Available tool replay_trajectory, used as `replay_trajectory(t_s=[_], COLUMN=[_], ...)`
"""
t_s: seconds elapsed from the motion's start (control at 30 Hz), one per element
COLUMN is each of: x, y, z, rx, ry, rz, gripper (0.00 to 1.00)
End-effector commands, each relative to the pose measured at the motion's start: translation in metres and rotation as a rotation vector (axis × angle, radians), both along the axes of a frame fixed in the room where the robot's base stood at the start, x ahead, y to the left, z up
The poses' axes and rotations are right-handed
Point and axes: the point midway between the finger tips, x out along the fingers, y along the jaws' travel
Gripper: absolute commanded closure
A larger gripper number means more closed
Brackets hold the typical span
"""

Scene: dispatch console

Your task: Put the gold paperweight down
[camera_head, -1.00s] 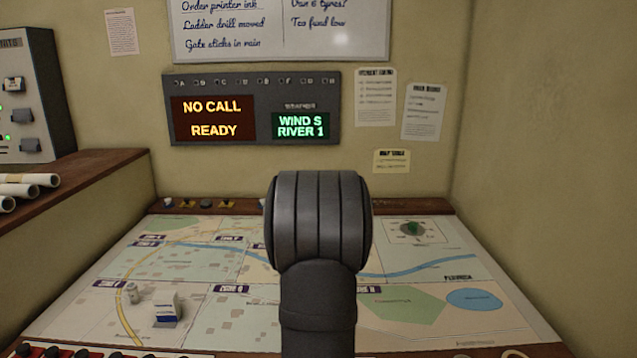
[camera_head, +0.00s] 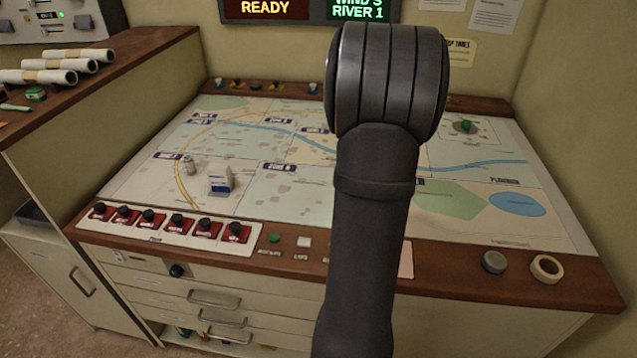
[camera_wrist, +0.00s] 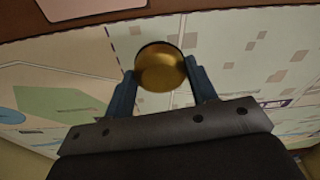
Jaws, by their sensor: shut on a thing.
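In the wrist view, my gripper (camera_wrist: 162,90) is shut on the gold paperweight (camera_wrist: 161,68), a round brassy piece held between the two blue fingers. The map table (camera_wrist: 240,40) lies behind it, and I cannot tell whether the paperweight touches it. In the head view, my arm hides the gripper and the paperweight. The map table's surface (camera_head: 250,105) spreads out on both sides of the arm.
A row of red switches (camera_head: 165,222) lines the front left edge. A grey disc (camera_head: 494,262) and a tape roll (camera_head: 546,268) lie at front right. A green knob (camera_head: 465,126) sits back right.

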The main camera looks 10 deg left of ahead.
Motion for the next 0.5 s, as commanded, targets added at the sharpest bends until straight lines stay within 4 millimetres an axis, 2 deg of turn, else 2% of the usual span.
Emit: replay_trajectory(t_s=[0.03,0.1,0.27,0.37,0.5], x=[0.003,0.004,0.005,0.007,0.014], y=[0.000,0.001,0.003,0.009,0.032], z=[0.014,0.028,0.052,0.054,0.039], rx=[0.000,0.001,0.003,0.004,0.004], ry=[-0.006,-0.006,-0.006,-0.002,0.001], rz=[0.044,0.108,0.214,0.244,0.253], gripper=[0.91,0.91,0.91,0.92,0.92])
